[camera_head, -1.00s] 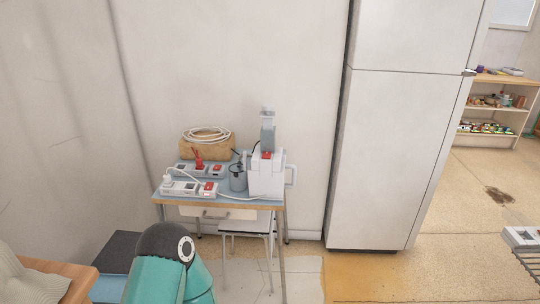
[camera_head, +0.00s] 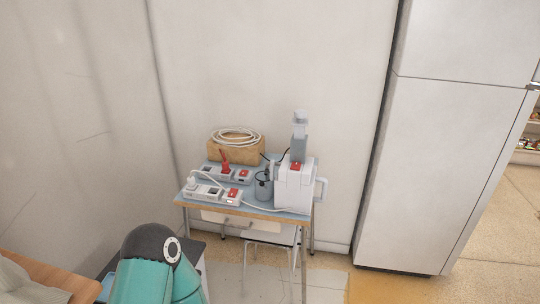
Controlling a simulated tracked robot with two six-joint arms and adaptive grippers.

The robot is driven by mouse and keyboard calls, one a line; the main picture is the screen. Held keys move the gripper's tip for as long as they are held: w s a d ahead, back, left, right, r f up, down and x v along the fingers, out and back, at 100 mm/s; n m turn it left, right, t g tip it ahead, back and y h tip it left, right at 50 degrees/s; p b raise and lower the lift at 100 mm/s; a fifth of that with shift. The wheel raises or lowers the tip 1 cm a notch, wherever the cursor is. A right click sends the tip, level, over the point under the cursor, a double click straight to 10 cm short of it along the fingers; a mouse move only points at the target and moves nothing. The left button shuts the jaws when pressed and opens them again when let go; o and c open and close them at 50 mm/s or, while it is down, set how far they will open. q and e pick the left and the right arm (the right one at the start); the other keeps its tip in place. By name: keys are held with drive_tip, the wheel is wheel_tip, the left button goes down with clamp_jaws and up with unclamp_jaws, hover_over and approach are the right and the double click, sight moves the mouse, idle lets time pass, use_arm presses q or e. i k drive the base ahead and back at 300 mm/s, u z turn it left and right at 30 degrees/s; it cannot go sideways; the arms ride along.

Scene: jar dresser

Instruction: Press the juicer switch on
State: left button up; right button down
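The juicer (camera_head: 296,181) is a white and grey appliance with a tall feed tube. It stands upright at the right end of a small blue-topped table (camera_head: 275,208). A red switch (camera_head: 296,166) shows on its upper front. A grey cup (camera_head: 263,187) stands beside it on the left. A teal and black part of my arm (camera_head: 158,268) shows at the bottom left, in front of the table and apart from the juicer. Neither gripper is in view.
Two power strips with red switches (camera_head: 232,193) and cables lie on the table's left part. A tan basket (camera_head: 237,149) with coiled white cord stands behind them. A stool (camera_head: 270,244) is under the table. A white fridge (camera_head: 447,140) stands to the right. A wooden surface (camera_head: 50,279) is at lower left.

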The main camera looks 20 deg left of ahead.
sight(296, 166)
drive_tip(key=u, duration=0.65)
drive_tip(key=i, duration=1.35)
drive_tip(key=u, duration=0.1)
